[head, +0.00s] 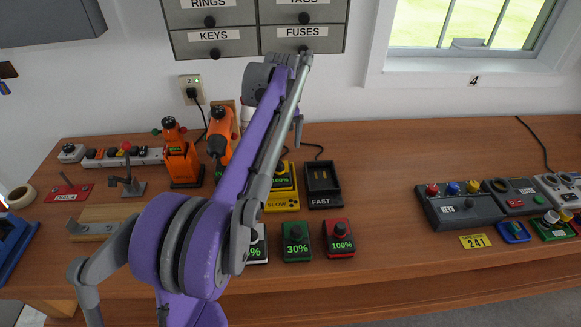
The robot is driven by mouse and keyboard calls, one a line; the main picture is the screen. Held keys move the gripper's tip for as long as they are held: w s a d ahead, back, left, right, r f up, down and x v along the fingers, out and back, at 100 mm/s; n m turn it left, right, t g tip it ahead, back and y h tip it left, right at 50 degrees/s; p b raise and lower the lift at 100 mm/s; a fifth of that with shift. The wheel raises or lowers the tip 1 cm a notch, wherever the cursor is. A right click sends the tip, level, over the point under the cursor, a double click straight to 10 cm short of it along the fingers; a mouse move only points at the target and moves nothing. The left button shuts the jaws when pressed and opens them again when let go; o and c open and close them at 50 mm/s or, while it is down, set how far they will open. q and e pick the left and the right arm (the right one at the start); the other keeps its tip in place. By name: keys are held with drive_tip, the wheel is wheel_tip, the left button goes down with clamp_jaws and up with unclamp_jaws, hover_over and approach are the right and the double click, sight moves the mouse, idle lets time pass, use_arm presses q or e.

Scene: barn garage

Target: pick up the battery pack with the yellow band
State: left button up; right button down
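A dark battery pack (281,180) with yellow on its top and a green 100% display sits in the yellow SLOW charger (284,203), partly hidden behind my arm. The FAST charger (324,187) beside it holds no pack. In front stand a green pack (297,243) reading 30% and a red pack (339,240) reading 100%. My purple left arm crosses the middle, above the bench. Its fingers are not clearly seen; a small grey part shows behind the arm. My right gripper is out of view.
Orange tools (183,165) and a power strip (123,157) stand at the back left. A wooden block (98,222) and a red tagged item (67,192) are further left. Grey control boxes (458,207) and a yellow 241 tag (475,241) stand right. The bench between is clear.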

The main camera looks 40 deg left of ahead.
sight(280, 163)
use_arm(q)
drive_tip(key=f, duration=0.4)
drive_tip(key=shift+s+a+f, duration=0.15)
drive_tip(key=shift+s+f, duration=0.2)
drive_tip(key=shift+f, duration=0.05)
drive_tip(key=shift+w+a+f, duration=0.15)
drive_tip(key=shift+w+f, duration=0.05)
drive_tip(key=shift+f, duration=1.2)
drive_tip(key=shift+w+a+f, duration=0.15)
drive_tip(key=shift+f, duration=1.2)
drive_tip(key=shift+c, duration=0.2)
drive_tip(key=shift+r, duration=0.1)
drive_tip(key=c, duration=1.4)
